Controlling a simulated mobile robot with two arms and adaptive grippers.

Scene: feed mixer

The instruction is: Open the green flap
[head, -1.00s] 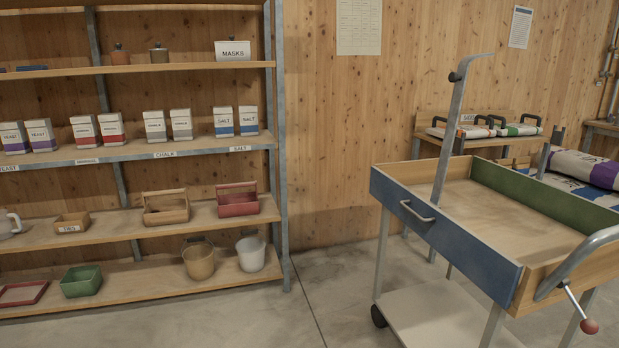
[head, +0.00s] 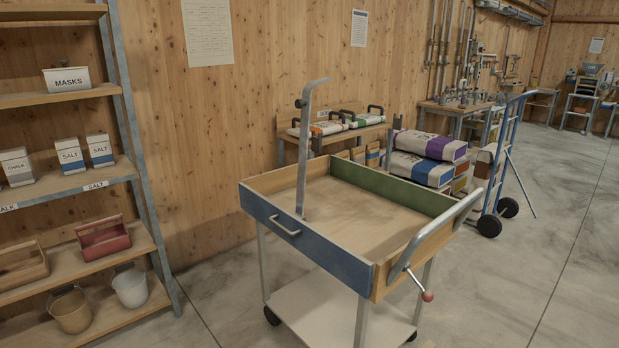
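A wheeled cart carries a shallow wooden tray with coloured sides. The green flap (head: 398,191) is the tray's far side and stands upright, and I see its inner face. The blue flap (head: 305,240) is the near side, upright, with a metal handle (head: 285,226). A metal lever with a red knob (head: 427,296) hangs at the right end, below a curved push handle (head: 440,228). The outer face of the green flap is hidden. Neither of my grippers is in view.
A shelf unit (head: 134,137) with boxes and buckets stands at the left. Behind the cart are a bench with sacks (head: 331,127), stacked sacks (head: 424,160) and a blue hand truck (head: 506,155). The concrete floor (head: 530,290) at the right is clear.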

